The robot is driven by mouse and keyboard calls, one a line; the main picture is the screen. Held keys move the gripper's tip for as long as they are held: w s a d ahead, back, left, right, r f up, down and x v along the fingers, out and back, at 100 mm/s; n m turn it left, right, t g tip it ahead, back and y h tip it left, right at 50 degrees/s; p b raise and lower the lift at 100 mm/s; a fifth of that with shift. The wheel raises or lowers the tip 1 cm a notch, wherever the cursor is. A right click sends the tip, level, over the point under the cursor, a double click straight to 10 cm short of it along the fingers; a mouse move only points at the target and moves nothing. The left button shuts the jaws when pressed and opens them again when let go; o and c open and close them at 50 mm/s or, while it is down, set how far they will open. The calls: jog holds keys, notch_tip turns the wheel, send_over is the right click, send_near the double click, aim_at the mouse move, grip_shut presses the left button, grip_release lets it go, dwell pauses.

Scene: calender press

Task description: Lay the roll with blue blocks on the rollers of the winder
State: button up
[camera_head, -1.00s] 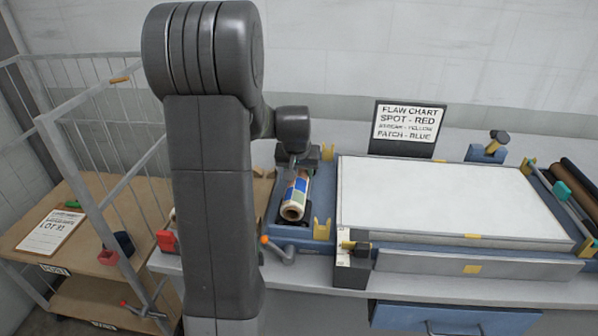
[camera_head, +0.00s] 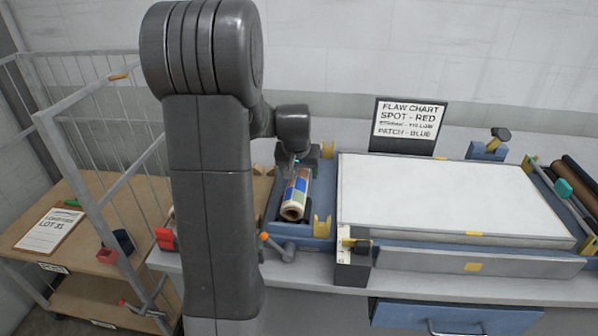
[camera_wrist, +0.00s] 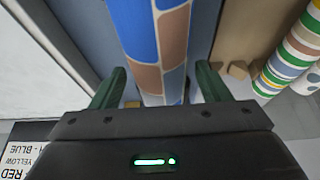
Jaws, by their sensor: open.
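My gripper (camera_head: 300,160) is at the roll's far end. In the wrist view the roll (camera_wrist: 160,45) runs between my two green fingers (camera_wrist: 160,85). The fingers are open, with a gap on each side of the roll. The winder's rollers under the roll are hidden, so I cannot tell how it rests on them.
A striped roll (camera_wrist: 290,60) lies beside the winder. Yellow brackets (camera_head: 322,227) and an orange-knobbed lever (camera_head: 276,247) are close to the roll. The white table (camera_head: 450,198) is clear. A flaw chart (camera_head: 408,122) stands behind it. A wire cart (camera_head: 90,190) is at left.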

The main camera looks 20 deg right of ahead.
jog(key=b+v, duration=0.1)
jog(key=v, duration=1.2)
jog(key=shift+r, duration=0.25)
jog(key=p+x, duration=0.1)
jog(key=x, duration=1.2)
jog(key=shift+f, duration=0.35)
jog(key=shift+w+r+p, duration=0.1)
jog(key=shift+r+p, duration=0.1)
jog(key=shift+p, duration=0.1)
